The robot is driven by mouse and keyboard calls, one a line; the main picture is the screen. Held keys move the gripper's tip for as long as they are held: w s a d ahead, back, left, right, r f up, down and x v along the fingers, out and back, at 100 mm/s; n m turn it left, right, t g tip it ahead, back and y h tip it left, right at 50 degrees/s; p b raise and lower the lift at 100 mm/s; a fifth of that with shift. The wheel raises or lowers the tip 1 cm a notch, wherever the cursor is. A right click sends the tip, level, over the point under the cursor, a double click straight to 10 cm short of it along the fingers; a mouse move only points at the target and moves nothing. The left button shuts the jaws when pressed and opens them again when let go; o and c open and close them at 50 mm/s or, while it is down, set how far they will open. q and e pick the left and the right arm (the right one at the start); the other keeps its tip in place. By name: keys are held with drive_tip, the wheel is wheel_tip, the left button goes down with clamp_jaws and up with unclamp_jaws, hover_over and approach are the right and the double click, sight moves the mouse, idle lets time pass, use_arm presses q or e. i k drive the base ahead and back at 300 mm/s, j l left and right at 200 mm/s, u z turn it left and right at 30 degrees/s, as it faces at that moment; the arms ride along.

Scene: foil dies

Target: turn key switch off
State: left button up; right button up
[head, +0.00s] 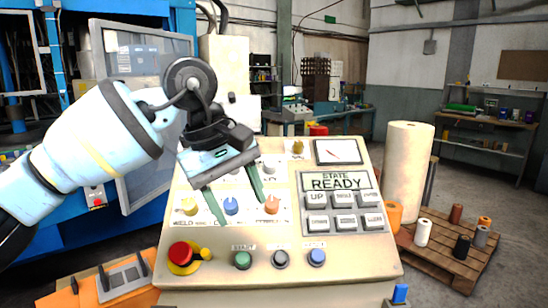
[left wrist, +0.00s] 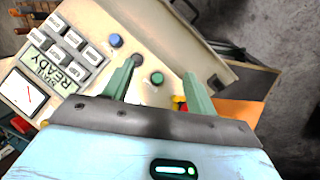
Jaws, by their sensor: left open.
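The sloped beige control panel (head: 340,277) stands in front of me. A small brass-yellow piece on a pale plate, which looks like the key switch (head: 298,147), sits at its upper edge, left of the needle meter (head: 338,151); its turn position is too small to tell. My left gripper (head: 242,210) is open and empty over the panel's left half, below and left of that piece. Its fingers hide part of the knob area. In the left wrist view the open fingers (left wrist: 160,70) point toward the button row; I cannot make out the key switch there. My right gripper is out of view.
A yellow knob (head: 189,206), blue knob (head: 231,206) and orange knob (head: 271,204) lie near the fingers. Below are a red emergency button (head: 181,254) and green (head: 242,260), dark (head: 280,259) and blue (head: 316,257) buttons. The display (head: 336,182) reads READY.

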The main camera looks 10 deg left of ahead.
sight(269, 163)
drive_tip(key=i, duration=1.1)
